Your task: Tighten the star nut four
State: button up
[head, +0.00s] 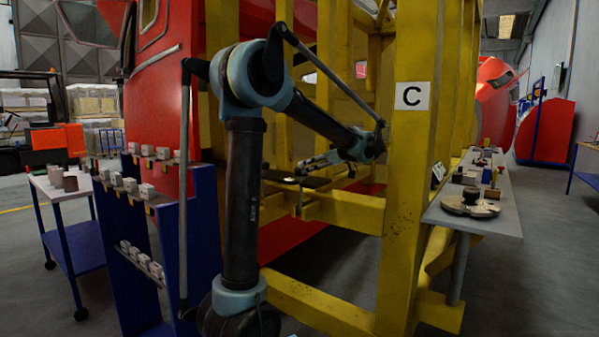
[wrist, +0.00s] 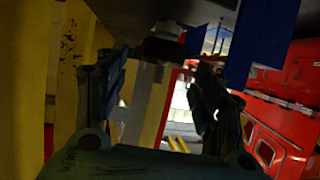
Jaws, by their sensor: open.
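My gripper (head: 312,164) reaches in among the yellow beams of the frame marked C (head: 395,200), to the left of the front post. In the wrist view its two dark fingers stand wide apart with an open gap (wrist: 158,92) between them, and nothing is held. A dark rounded knob-like part (wrist: 164,46) with a paler band shows beyond the gap, near the top of the wrist view. It is apart from the fingers as far as I can see. It is too dark to tell whether this is star nut four. No star nut shows clearly in the head view.
Yellow posts and beams stand close around my arm. A grey shelf (head: 465,224) with several parts is at right. A blue rack (head: 105,225) with several pale blocks and a cart (head: 62,195) stand at left. A red train body (head: 160,105) is behind.

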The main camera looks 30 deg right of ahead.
aim_at(303, 168)
jog(key=shift+x, duration=2.6)
jog(key=c, duration=1.1)
